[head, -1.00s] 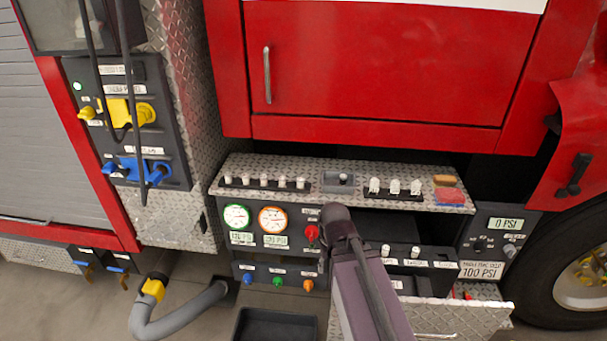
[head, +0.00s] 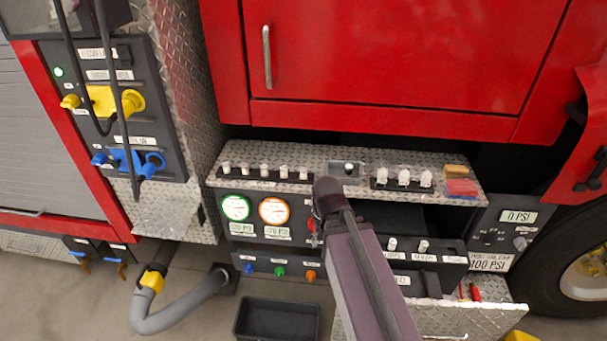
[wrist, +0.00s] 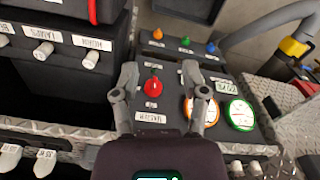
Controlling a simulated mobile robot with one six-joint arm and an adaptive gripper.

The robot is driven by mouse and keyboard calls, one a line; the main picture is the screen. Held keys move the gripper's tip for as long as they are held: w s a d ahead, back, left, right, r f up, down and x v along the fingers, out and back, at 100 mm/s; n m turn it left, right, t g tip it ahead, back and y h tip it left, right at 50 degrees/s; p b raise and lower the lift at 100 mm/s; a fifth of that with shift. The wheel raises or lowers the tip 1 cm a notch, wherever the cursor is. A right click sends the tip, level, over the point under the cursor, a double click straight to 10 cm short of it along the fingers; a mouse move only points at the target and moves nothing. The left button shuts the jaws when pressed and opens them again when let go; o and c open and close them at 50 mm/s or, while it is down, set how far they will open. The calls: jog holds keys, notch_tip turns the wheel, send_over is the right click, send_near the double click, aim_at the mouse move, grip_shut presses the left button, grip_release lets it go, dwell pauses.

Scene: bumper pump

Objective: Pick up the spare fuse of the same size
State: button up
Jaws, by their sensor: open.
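Several small whitish fuse-like pieces (head: 265,172) stand in a dark strip on the tread-plate shelf at left. Three larger ones (head: 404,177) stand in another strip at right; part of that group shows in the wrist view (wrist: 44,163). A single small piece sits in a grey tray (head: 347,170) between the strips. Below, whitish pieces (head: 423,246) stand in a labelled dark panel; they also show in the wrist view (wrist: 90,60). My gripper (wrist: 160,72) is open and empty over the gauge panel, its fingers either side of a red knob (wrist: 153,88). Its fingertips are hidden in the head view.
Two round gauges (head: 274,210) sit left of my arm. Brown and red blocks (head: 461,187) lie at the shelf's right end. A black bin (head: 277,318) stands below on the floor, beside a grey hose (head: 190,307). An open tread-plate drawer (head: 470,320) juts out at lower right.

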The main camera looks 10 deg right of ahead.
jog(key=shift+o, duration=1.4)
jog(key=shift+a, duration=0.1)
jog(key=m+t+h+b, duration=0.3)
jog(key=m+t+h, duration=0.3)
jog(key=m+h, duration=0.6)
send_near(301, 170)
jog(key=v, duration=0.3)
jog(key=shift+d+r+m+y, duration=0.15)
jog(key=shift+d+m+y, duration=0.15)
jog(key=shift+w+d, duration=0.1)
jog(key=b+x, duration=0.3)
jog(key=x, duration=0.4)
jog(key=shift+w+d+f+b, duration=0.15)
jog(key=shift+d+f+b, duration=0.15)
jog(key=shift+d, duration=0.15)
